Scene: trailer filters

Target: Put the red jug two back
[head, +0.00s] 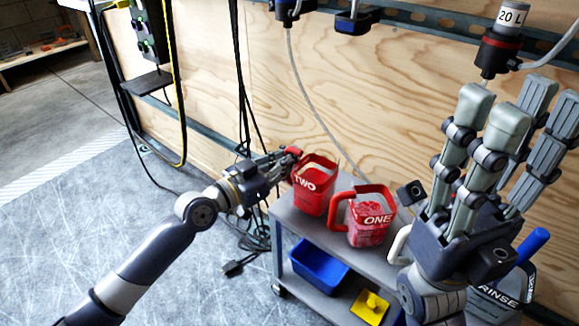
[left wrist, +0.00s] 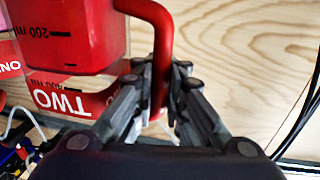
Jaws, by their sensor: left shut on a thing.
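The red jug marked TWO (head: 314,192) is at the left end of the grey cart's top (head: 290,222); I cannot tell whether its base touches. My left gripper (head: 287,160) is shut on its handle. In the left wrist view the red handle (left wrist: 160,50) runs between the two fingers (left wrist: 160,95), and the jug body (left wrist: 75,35) is at the upper left. The red jug marked ONE (head: 367,232) stands to the right of jug two, with reddish contents. My right gripper (head: 512,115) is open and empty, fingers pointing up, at the right.
A blue bin (head: 318,268) and a yellow object (head: 370,306) are on the cart's lower shelf. A bottle marked RINSE (head: 500,300) is at the lower right. A hose (head: 315,110) hangs behind the jugs. Black cables (head: 240,250) lie left of the cart. A plywood wall stands behind.

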